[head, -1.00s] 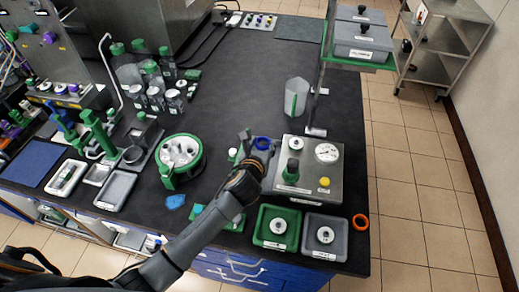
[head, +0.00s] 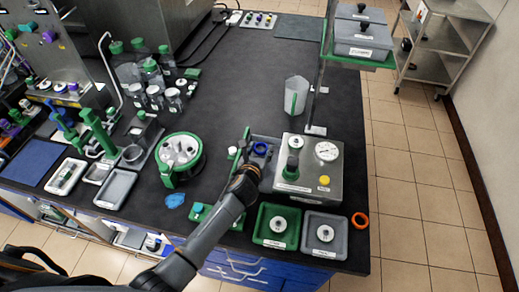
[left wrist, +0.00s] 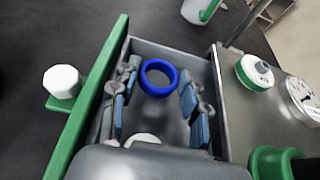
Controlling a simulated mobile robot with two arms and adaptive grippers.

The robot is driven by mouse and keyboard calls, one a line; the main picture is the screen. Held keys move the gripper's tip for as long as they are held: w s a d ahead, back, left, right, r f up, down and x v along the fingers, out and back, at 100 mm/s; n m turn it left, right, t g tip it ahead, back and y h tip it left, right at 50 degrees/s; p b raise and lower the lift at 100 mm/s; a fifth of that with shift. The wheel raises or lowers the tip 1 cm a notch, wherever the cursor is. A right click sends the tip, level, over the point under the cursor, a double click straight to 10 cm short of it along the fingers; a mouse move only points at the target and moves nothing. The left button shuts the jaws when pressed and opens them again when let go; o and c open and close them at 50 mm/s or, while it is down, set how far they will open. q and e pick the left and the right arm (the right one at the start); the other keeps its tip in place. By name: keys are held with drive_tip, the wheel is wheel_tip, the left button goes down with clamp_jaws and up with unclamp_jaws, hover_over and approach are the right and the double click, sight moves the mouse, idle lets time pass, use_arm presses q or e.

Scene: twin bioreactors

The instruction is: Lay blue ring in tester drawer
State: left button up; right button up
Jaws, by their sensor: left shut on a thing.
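The blue ring (head: 260,148) is at the open drawer (left wrist: 206,62) of the tester (head: 309,185), a grey box with a gauge. In the left wrist view the ring (left wrist: 158,77) appears within the drawer walls, between my left fingertips. The drawer has a green front panel (left wrist: 90,100) with a white knob (left wrist: 62,82). My left gripper (left wrist: 160,78) is shut on the ring near its tips; any gap under the ring cannot be told. It reaches over the drawer in the head view (head: 252,158). My right gripper is not in view.
A green tray (head: 262,238) and a grey tray (head: 341,245) stand in front of the tester. An orange ring (head: 360,220) lies at the right edge of the bench. A green centrifuge (head: 180,160) stands left.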

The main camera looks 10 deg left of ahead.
use_arm(q)
drive_tip(key=shift+f, duration=0.45)
drive_tip(key=o, duration=0.5)
drive_tip(key=shift+r, duration=0.1)
drive_tip(key=shift+r, duration=0.5)
drive_tip(key=shift+s+r+p, duration=0.2)
drive_tip(key=shift+p, duration=0.1)
drive_tip(key=v, duration=1.1)
drive_tip(key=shift+s, duration=0.35)
